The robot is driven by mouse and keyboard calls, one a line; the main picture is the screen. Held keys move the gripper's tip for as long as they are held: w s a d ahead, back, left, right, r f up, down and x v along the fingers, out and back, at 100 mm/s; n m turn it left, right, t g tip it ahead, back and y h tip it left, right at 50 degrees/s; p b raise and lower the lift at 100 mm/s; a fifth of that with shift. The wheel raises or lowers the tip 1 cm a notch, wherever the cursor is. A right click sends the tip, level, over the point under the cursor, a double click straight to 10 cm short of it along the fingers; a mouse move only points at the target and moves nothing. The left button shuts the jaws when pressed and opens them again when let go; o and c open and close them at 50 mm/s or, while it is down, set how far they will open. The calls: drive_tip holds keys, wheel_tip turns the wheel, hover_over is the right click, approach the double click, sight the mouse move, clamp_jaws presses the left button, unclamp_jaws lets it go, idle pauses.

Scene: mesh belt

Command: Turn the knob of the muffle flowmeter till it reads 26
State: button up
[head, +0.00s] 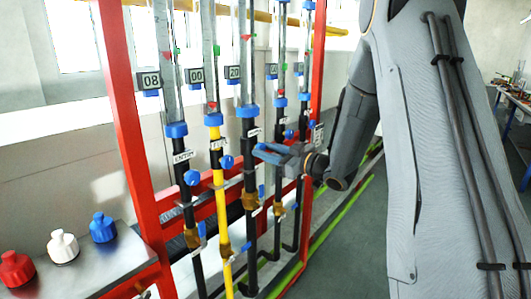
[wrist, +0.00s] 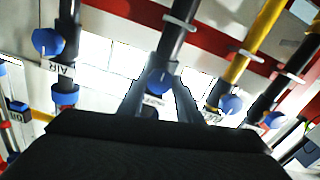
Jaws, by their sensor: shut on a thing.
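The flowmeter in the middle of the head view has a display (head: 233,72) reading 20 and a blue collar (head: 247,111) over a black pipe. The label (head: 254,132) below it is too small to read there. My gripper (head: 264,152) reaches in from the right at this pipe, below the label. In the wrist view its two grey fingers (wrist: 160,88) stand either side of a blue knob (wrist: 159,80) and are shut on it. The label behind the knob is partly covered and blurred. In the head view the fingers hide the knob.
To the left stand flowmeters with displays reading 08 (head: 150,81) and 00 (head: 195,75); more stand to the right. Neighbouring blue knobs (head: 192,177) are close by. A red frame post (head: 122,110) and a bench (head: 85,270) with red, white and blue bottles are at left.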

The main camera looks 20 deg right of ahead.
drive_tip(key=n+b, duration=1)
drive_tip(key=shift+b, duration=0.3)
idle(0.5)
drive_tip(key=o, duration=1)
drive_tip(key=shift+a, duration=0.1)
drive_tip(key=shift+o, duration=0.2)
